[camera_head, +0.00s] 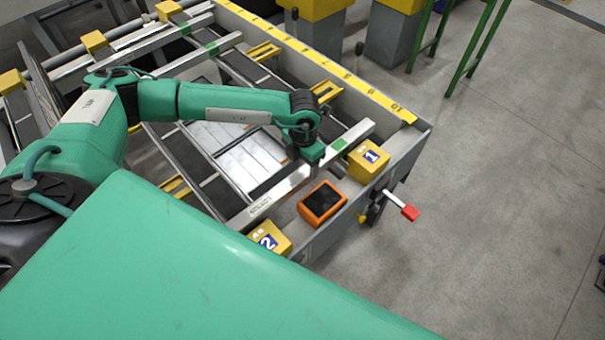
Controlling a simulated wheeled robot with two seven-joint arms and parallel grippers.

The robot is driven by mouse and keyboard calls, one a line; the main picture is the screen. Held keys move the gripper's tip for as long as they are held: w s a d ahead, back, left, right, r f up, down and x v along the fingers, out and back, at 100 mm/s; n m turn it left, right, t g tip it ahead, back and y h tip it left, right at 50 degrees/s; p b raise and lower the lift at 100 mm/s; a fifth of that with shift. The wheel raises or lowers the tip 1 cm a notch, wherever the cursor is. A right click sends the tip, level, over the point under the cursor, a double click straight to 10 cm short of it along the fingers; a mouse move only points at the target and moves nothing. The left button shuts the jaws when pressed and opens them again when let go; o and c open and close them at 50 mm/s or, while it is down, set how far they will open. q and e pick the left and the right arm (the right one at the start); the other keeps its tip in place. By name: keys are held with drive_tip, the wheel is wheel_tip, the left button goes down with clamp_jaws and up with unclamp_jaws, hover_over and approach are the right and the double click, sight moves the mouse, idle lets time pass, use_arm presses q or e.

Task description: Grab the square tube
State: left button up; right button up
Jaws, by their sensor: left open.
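A long silver square-section bar (285,186), which looks like the square tube, lies slantwise across the near end of the runout table (425,133). It has a green mark near its right end and small lettering near its left end. My left arm reaches in from the left over the table. My left gripper (314,160) points down at the bar, left of the green mark, and hides a short stretch of it. Its jaws are open; I cannot tell whether they touch or straddle the bar. My right gripper is not in view.
Yellow blocks marked 1 (367,160) and 2 (269,238) stand by the bar's ends. An orange-framed dark device (322,203) sits between them. A red-tipped lever (409,212) sticks out at the right. Similar silver bars (205,53) lie farther back. Grey floor (500,200) is clear at right.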

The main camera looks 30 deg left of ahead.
sight(302, 173)
use_arm(q)
drive_tip(key=shift+a+f+p, duration=0.15)
drive_tip(key=shift+f+p, duration=0.6)
drive_tip(key=shift+f, duration=0.2)
wheel_tip(302, 173, down, 2)
drive_tip(key=shift+w+f, duration=0.1)
drive_tip(key=shift+f, duration=0.4)
drive_tip(key=shift+c, duration=0.9)
drive_tip(key=shift+r, duration=0.1)
clamp_jaws()
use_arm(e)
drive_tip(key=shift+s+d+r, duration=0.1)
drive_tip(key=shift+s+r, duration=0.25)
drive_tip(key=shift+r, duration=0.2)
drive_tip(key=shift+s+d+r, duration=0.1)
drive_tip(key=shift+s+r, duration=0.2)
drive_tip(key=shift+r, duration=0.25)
